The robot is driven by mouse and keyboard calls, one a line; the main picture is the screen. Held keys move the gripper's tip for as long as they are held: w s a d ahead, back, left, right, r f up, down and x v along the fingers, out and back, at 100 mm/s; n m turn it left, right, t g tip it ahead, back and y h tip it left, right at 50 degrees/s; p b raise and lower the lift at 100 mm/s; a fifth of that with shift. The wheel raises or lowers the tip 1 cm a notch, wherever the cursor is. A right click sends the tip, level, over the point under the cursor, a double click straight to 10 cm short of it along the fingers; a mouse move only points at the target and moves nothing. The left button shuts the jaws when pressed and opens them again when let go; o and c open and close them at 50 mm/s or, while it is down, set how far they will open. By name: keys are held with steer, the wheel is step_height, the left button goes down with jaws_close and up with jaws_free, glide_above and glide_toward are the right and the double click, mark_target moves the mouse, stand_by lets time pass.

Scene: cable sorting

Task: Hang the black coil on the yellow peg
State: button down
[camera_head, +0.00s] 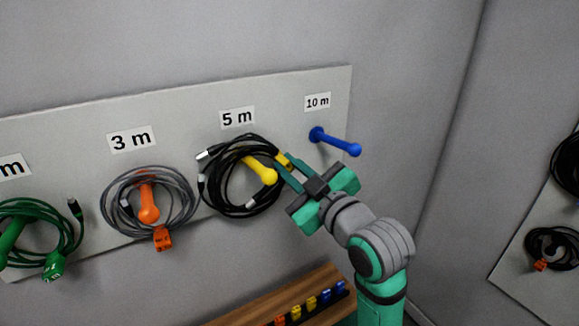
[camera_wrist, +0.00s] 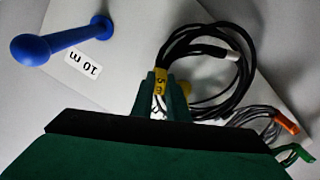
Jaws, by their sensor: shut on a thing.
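The black coil (camera_head: 212,192) hangs at the panel under the 5 m label, with its loop around the yellow peg (camera_head: 262,172). The peg's round tip shows in front of the loop's opening. My gripper (camera_head: 290,172) is at the coil's right side, shut on its yellow tag. In the wrist view, the gripper's fingers (camera_wrist: 160,100) pinch the yellow tag (camera_wrist: 160,80), and the black coil (camera_wrist: 247,72) rises beyond them. The yellow peg (camera_wrist: 184,87) is mostly hidden there behind a finger. I cannot tell whether the coil's weight rests on the peg.
An empty blue peg (camera_head: 335,142) juts out to the right, under the 10 m label. A grey coil (camera_head: 108,205) hangs on the orange peg (camera_head: 147,205), and a green coil (camera_head: 72,235) hangs farther left. A wooden surface (camera_head: 262,309) with several coloured tags lies below.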

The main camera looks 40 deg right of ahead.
steer(key=shift+f, duration=0.15)
steer(key=c, duration=1.6)
jaws_free()
steer(key=shift+w, duration=0.1)
steer(key=shift+c, duration=0.2)
steer(key=v, duration=1.1)
steer(key=shift+d, duration=0.15)
